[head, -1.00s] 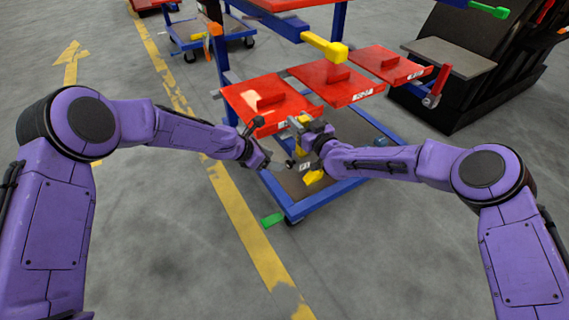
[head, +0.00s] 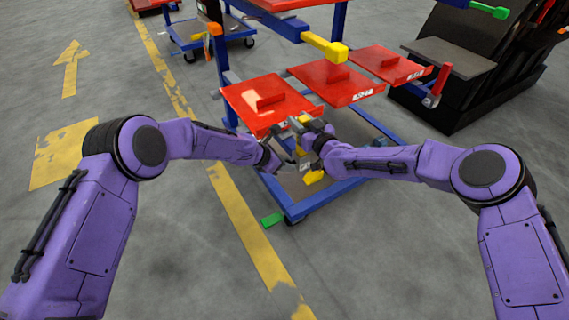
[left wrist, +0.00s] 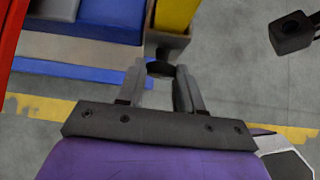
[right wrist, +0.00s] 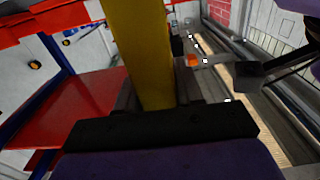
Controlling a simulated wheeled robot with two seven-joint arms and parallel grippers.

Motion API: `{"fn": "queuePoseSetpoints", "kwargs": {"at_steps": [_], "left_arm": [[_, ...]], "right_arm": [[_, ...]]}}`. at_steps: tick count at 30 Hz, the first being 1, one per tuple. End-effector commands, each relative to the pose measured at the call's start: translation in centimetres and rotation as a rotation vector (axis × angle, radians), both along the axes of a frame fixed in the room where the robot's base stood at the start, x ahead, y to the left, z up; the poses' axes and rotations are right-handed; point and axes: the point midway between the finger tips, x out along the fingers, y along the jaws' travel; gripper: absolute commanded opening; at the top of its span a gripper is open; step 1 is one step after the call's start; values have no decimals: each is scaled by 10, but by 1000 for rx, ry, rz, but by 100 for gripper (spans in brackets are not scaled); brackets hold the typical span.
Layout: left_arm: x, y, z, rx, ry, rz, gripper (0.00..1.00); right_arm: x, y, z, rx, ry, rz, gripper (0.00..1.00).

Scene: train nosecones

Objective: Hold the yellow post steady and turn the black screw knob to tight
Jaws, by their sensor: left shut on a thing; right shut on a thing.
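The yellow post stands upright at the near corner of the blue cart. In the head view its top (head: 304,119) and its lower end (head: 314,177) show past my right gripper (head: 312,136). In the right wrist view the yellow post (right wrist: 137,45) runs between the fingers of my right gripper (right wrist: 150,98), which is shut on it. In the left wrist view the black knob (left wrist: 160,69) sits between the fingertips of my left gripper (left wrist: 160,74), which is shut on it. The yellow post (left wrist: 175,16) is just beyond the knob. In the head view my left gripper (head: 284,157) hides the knob.
Several red panels, one near the grippers (head: 265,103), lie on the blue cart frame (head: 335,190). A yellow-ended bar (head: 325,46) juts above them. A green pedal (head: 273,219) sticks out low at the front. The floor before the cart is clear.

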Motion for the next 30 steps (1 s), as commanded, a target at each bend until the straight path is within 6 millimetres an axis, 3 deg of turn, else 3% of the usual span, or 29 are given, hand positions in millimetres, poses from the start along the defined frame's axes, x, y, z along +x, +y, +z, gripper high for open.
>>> {"fn": "queuePoseSetpoints", "kwargs": {"at_steps": [11,30], "left_arm": [[-2,-1,-1,71,-107,5,5],[-9,-5,-7,427,-578,-2,5]], "right_arm": [[0,0,0,0,0,0,0],[0,0,0,1,-1,0,0]]}}
